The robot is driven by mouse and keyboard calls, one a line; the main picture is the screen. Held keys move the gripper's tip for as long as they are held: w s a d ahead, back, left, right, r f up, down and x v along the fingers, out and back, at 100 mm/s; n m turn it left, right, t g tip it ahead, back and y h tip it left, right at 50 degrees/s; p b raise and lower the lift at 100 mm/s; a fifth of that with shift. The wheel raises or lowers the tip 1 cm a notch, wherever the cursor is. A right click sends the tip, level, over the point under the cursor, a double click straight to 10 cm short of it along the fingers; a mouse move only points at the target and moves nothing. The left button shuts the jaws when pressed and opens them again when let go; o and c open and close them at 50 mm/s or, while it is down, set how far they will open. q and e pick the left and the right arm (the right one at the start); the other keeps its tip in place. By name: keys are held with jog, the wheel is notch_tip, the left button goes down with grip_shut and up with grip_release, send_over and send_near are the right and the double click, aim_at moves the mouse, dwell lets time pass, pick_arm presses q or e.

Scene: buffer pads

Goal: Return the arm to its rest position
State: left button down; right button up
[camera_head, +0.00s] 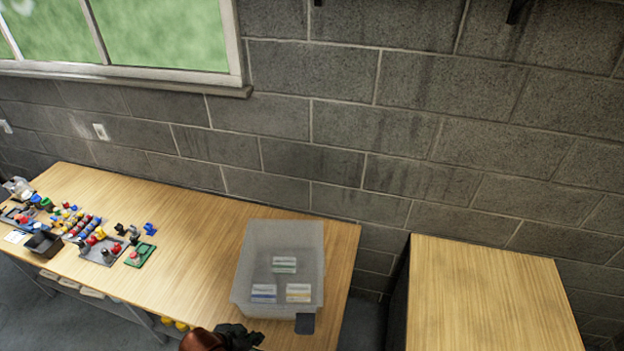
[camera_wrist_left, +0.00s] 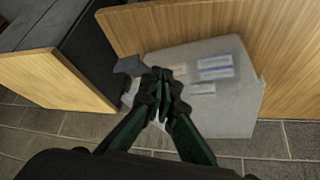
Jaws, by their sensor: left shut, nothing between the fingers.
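My left gripper (camera_head: 238,338) shows at the bottom edge of the head view, in front of the table's near edge and just below the grey bin. In the left wrist view the left gripper (camera_wrist_left: 163,88) has its dark fingers together, with nothing seen between them. The translucent grey bin (camera_head: 245,262) stands at the right end of the long wooden table (camera_head: 190,265); it also shows behind the fingers in the left wrist view (camera_wrist_left: 245,105). Inside it lie several small labelled packs, among them a green-striped one (camera_head: 284,265). My right gripper is in neither view.
A dark grey pad (camera_head: 305,323) sits at the bin's near right corner. Small coloured parts and trays (camera_head: 102,250) crowd the table's left side. A separate bare wooden cabinet (camera_head: 485,295) stands to the right across a gap. A block wall (camera_head: 330,130) runs behind.

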pick_arm(q)
jog(key=s+a+f+n+g+y, duration=0.1)
jog(key=s+a+f+n+y, duration=0.2)
jog(key=s+a, duration=0.55)
jog(key=s+a+f+n+g+y, duration=0.1)
jog(key=s+a+n+y, duration=0.1)
jog(key=s+a+n, duration=0.6)
notch_tip(320, 180, down, 38)
jog(key=m+b, duration=0.4)
jog(key=b, duration=0.4)
jog(key=s+f+g+b, duration=0.1)
jog(key=s+f+b, duration=0.2)
jog(key=s+f, duration=0.7)
jog(key=s+f+g+b, duration=0.1)
jog(key=s+f+b, duration=0.3)
jog(key=s+f, duration=0.6)
notch_tip(320, 180, down, 5)
jog(key=shift+s+a+f+h, duration=0.2)
jog(key=shift+a+h, duration=0.1)
jog(key=shift+a, duration=0.15)
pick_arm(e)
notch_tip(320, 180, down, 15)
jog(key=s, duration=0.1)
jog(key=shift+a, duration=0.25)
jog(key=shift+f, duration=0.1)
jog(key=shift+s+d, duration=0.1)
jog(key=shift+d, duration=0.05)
